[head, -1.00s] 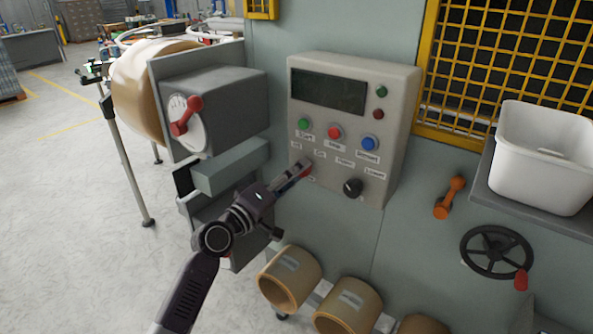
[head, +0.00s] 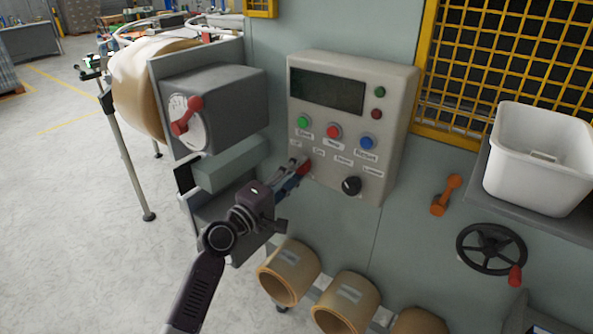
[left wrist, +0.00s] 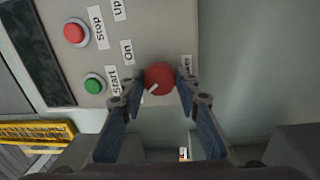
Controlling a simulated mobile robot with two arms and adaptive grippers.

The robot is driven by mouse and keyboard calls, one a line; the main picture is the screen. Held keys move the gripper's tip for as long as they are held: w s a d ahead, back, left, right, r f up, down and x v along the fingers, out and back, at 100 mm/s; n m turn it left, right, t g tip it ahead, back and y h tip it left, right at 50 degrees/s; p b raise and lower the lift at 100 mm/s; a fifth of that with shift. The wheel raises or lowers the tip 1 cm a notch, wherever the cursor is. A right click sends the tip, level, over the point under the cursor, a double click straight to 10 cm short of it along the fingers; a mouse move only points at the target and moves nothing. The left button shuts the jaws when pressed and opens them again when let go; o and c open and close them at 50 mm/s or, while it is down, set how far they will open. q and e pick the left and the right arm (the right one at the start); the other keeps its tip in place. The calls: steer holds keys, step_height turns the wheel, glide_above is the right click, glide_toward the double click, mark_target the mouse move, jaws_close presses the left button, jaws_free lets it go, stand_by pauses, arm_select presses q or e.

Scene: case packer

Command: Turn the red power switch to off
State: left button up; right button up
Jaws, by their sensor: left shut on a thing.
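The red power switch (left wrist: 160,77) is a round red knob low on the beige control panel (head: 405,100). Its white mark points to the lower left in the left wrist view, away from the "On" label (left wrist: 127,52). My left gripper (left wrist: 160,88) is shut on the knob, with one fingertip on each side. In the head view my left gripper (head: 301,168) reaches the lower left corner of the panel and mostly covers the knob. The "Off" label (head: 296,143) shows small in the head view. My right gripper is not in view.
Green (head: 303,122), red (head: 333,131) and blue (head: 367,143) buttons sit above, and a black knob (head: 351,186) sits to the right. A grey box with a red lever (head: 186,117) stands left. Brown rolls (head: 288,272) lie below.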

arm_select(q)
steer(key=o, duration=1.2)
steer(key=shift+c, duration=0.2)
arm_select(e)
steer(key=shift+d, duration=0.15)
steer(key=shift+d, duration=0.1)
arm_select(q)
steer(key=v, duration=1.2)
steer(key=shift+f, duration=0.1)
